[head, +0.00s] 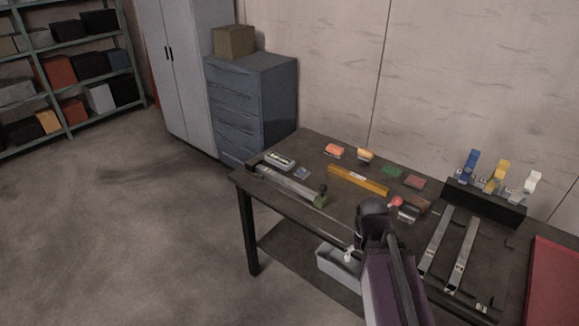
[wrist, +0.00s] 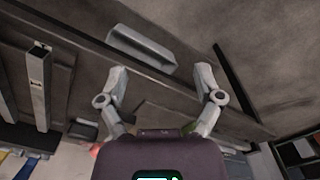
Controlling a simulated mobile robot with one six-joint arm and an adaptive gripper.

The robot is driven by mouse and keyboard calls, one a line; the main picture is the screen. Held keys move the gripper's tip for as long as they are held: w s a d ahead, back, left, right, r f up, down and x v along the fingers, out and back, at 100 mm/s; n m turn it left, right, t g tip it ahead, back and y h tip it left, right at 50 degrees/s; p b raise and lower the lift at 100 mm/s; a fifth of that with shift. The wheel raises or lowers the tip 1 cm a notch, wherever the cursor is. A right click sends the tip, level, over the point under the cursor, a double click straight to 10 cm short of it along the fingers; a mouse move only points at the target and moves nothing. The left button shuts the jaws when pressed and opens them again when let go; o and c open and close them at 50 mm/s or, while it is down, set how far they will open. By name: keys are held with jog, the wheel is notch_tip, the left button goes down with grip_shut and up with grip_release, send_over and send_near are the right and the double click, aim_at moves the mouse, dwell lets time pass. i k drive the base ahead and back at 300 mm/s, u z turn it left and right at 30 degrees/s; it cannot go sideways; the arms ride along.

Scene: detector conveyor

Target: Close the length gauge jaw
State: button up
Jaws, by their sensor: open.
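What looks like the length gauge is a grey metal bar (head: 288,186) on the table's left front part, with a dark block at its far left end. The space between jaw and end block shows as a long gap. My gripper (wrist: 162,75) is open and empty in the wrist view, its two fingers apart over the table's front edge. In the head view my arm hides most of it, to the right of the gauge and apart from it.
A grey bin (head: 338,262) stands below the table's front edge. A yellow bar (head: 358,180) and several small coloured blocks lie behind the gauge. Two metal rails (head: 461,256) and a black rack (head: 485,203) with coloured clips are at right. Floor left of the table is clear.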

aim_at(321, 200)
jog(key=u, duration=0.05)
jog(key=k, duration=1.3)
jog(key=u, duration=0.4)
jog(key=i, duration=1.65)
jog(key=z, duration=0.45)
